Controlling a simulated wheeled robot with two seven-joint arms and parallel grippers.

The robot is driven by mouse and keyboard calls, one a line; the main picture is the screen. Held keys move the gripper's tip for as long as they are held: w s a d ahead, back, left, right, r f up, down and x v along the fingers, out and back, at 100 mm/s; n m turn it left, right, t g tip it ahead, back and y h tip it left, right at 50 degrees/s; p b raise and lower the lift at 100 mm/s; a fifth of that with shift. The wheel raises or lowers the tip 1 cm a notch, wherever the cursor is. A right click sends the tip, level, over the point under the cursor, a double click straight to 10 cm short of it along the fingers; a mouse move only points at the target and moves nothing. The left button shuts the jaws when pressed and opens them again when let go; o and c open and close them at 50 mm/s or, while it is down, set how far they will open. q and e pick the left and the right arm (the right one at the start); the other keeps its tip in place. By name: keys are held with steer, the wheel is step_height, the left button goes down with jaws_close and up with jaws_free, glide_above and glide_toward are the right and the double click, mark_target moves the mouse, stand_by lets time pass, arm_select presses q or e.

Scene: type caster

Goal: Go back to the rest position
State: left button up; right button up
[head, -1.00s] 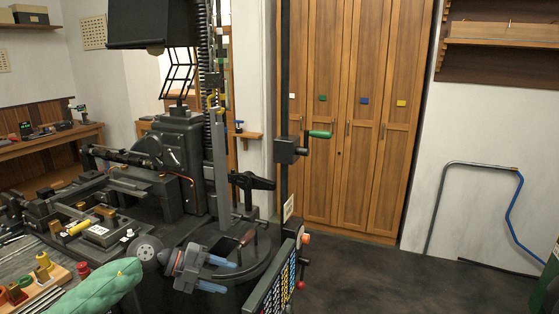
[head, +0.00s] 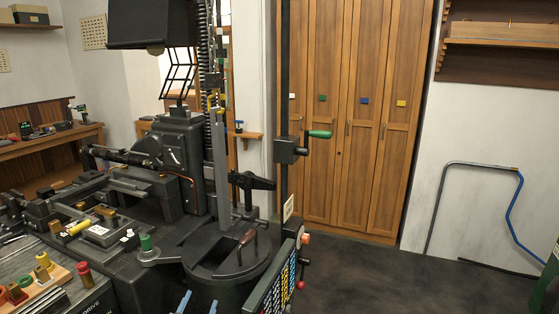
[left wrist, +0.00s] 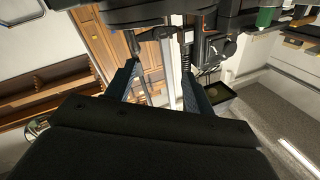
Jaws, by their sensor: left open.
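My left gripper (head: 198,304) shows only by its two blue fingertips at the bottom edge of the head view, below the round pot of the dark type caster (head: 185,160). The fingertips are apart with nothing between them. In the left wrist view the two blue fingers of the left gripper (left wrist: 163,88) stand wide apart and empty, with parts of the machine beyond them. The rest of the left arm is out of the head view. My right gripper is in neither view.
A wooden tray (head: 62,277) with coloured pieces lies on the machine's left side, near a red knob (head: 83,272) and a green knob (head: 146,243). A green-handled crank (head: 319,134) juts from a post. Wooden cabinets (head: 355,110) stand behind.

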arm_select(q)
steer(key=s+a+f+n+g+y, duration=0.35)
steer(key=s+f+g, duration=0.45)
steer(key=s+f, duration=0.5)
steer(key=s+d+f+g+h, duration=0.1)
steer(key=s+f+g, duration=0.25)
steer(key=s, duration=0.45)
steer(key=s+d+f+g+h, duration=0.1)
steer(key=s+f+g, duration=0.25)
steer(key=s, duration=0.35)
steer(key=s+d+f+g, duration=0.1)
steer(key=d+f, duration=0.1)
steer(key=f, duration=1)
steer(key=s+d+f+g, duration=0.1)
steer(key=d+f, duration=0.2)
steer(key=f, duration=0.9)
steer(key=shift+s+d+f+h, duration=0.15)
steer(key=shift+s+d+h, duration=0.1)
steer(key=shift+s+h, duration=0.1)
